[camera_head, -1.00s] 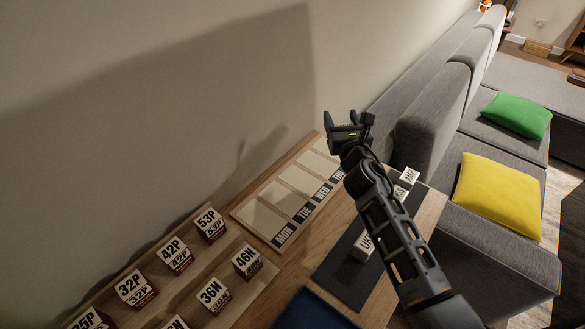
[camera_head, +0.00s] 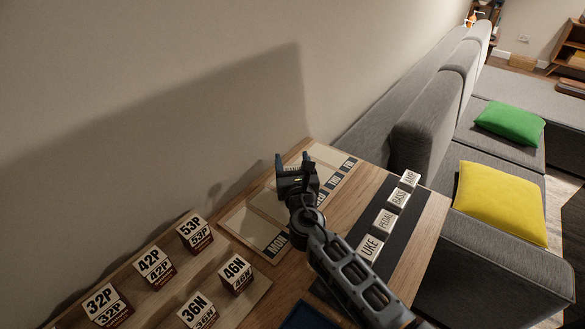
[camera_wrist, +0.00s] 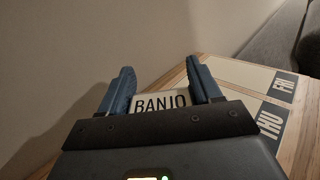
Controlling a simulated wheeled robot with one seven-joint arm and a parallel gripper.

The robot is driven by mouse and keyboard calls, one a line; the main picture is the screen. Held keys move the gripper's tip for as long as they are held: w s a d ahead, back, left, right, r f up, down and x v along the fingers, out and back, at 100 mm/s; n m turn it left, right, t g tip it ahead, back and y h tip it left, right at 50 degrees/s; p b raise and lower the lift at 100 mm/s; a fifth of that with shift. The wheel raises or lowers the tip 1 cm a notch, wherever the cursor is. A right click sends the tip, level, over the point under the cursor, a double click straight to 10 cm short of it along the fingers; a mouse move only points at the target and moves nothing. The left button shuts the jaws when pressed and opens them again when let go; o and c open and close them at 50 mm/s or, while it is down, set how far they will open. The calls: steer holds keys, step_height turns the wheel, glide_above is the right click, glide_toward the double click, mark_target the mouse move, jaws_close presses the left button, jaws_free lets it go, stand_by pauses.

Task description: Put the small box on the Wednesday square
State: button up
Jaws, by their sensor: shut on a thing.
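A small box with a white face marked BANJO (camera_wrist: 160,102) sits between the blue fingers of my gripper (camera_wrist: 160,90) in the wrist view. The Monday label (camera_head: 275,244) shows at the board's near end. The Wednesday square is largely covered by my gripper and arm. The Thursday label (camera_wrist: 270,121) and Friday label (camera_wrist: 284,84) show to the right of my gripper in the wrist view.
A dark strip (camera_head: 398,232) right of the board holds several small boxes, such as UKE (camera_head: 370,247) and PEDAL (camera_head: 385,219). A wall rises behind the board.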

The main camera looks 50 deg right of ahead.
steer(key=shift+f, duration=0.35)
steer(key=shift+f, duration=0.15)
steer(key=o, duration=1.1)
steer(key=shift+a+r, duration=0.1)
steer(key=shift+r, duration=0.1)
steer(key=v, duration=0.7)
steer(key=shift+s+p, duration=0.2)
steer(key=shift+p, duration=0.1)
